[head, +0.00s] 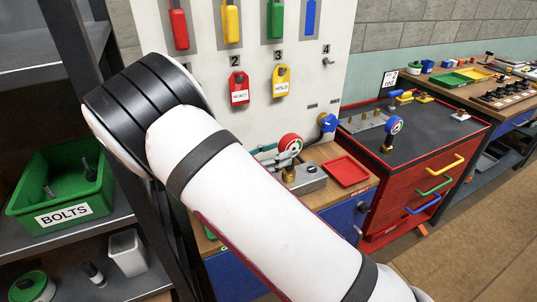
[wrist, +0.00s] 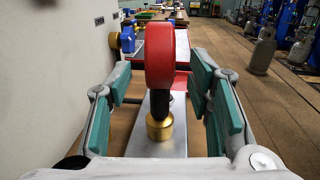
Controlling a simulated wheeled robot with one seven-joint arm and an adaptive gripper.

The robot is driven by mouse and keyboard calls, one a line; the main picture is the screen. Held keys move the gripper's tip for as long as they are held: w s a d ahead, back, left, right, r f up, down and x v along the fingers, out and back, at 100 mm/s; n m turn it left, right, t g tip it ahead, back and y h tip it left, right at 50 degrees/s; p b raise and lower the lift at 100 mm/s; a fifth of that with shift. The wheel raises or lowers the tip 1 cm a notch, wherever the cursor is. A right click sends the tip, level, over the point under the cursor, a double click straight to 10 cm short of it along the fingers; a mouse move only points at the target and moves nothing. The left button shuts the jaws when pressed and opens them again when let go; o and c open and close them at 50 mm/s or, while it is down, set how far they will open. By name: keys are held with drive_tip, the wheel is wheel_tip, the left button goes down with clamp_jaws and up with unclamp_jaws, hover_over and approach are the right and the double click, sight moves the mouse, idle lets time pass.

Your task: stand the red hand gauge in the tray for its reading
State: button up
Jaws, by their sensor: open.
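The red hand gauge (head: 290,144) has a red rim and a pale dial in the head view. It stands upright with its brass foot on a grey metal block (head: 311,181). In the wrist view its red back (wrist: 167,55) rises in the middle, above a dark stem and the brass foot (wrist: 160,127). My gripper (head: 272,154) is open around it. Its teal-padded fingers (wrist: 162,92) stand to either side of the gauge, with gaps showing. The red tray (head: 347,171) lies on the bench just right of the block; no object shows in it.
A blue fitting (head: 327,122) sticks out from the board behind the bench. A blue gauge (head: 393,126) stands on the red tool cart (head: 410,150) to the right. Padlocks and tags hang on the white board (head: 225,50). A green bolts bin (head: 62,183) sits on the left shelf.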

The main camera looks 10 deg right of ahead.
sight(291, 135)
drive_tip(key=shift+p+x, duration=0.3)
drive_tip(key=shift+x, duration=2.25)
drive_tip(key=shift+c, duration=0.6)
clamp_jaws()
drive_tip(key=shift+r, duration=0.15)
drive_tip(key=shift+r+p, duration=1)
drive_tip(key=shift+r, duration=1.45)
